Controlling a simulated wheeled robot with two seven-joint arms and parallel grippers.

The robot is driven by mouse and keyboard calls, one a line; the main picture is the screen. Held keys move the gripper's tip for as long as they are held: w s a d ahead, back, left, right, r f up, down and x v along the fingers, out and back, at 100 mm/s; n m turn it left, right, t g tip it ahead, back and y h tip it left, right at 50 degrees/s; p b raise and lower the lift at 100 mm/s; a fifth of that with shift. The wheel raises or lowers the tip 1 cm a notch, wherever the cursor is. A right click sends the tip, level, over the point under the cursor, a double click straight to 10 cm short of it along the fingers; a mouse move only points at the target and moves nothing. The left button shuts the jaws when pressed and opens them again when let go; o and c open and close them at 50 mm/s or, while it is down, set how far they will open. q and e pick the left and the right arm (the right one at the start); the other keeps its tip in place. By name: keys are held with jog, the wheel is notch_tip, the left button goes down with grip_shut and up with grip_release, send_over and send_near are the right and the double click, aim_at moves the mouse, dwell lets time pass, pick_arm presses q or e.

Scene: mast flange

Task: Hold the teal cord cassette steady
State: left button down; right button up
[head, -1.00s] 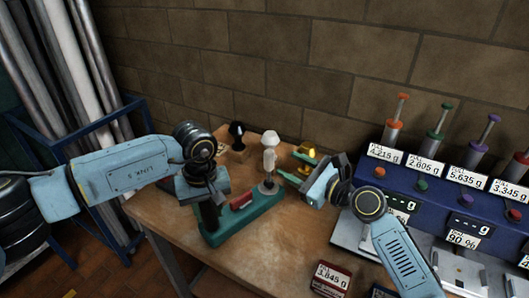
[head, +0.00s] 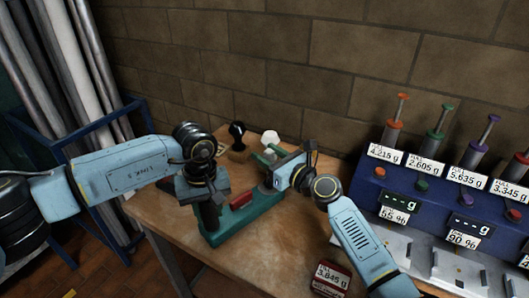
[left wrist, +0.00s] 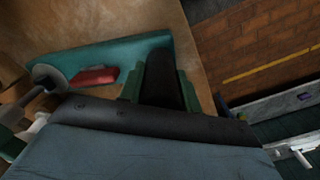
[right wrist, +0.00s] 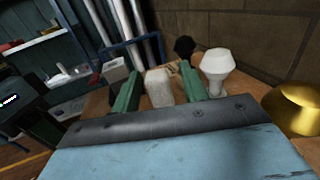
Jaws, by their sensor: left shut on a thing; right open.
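The teal cord cassette (head: 252,220) lies on the wooden table, a long teal block with a red piece (head: 241,200) on top. My left gripper (head: 207,197) is shut on the upright black handle (head: 208,217) at its near left end; the handle also shows between the fingers in the left wrist view (left wrist: 161,78). A grey disc (left wrist: 48,76) sits at its other end. My right gripper (head: 269,155) is open over that end. In the right wrist view, a pale rounded post (right wrist: 159,88) stands between its green fingers; I cannot tell whether they touch it.
A white knob (right wrist: 217,66) and a black knob (head: 237,133) stand behind, near the brick wall. A gold object (right wrist: 293,107) is beside the right gripper. A blue rack (head: 415,205) with coloured plungers and displays stands on the right.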

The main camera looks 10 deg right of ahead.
jog(key=shift+w+a, duration=0.45)
jog(key=shift+w, duration=0.1)
jog(key=shift+c, duration=0.3)
grip_shut()
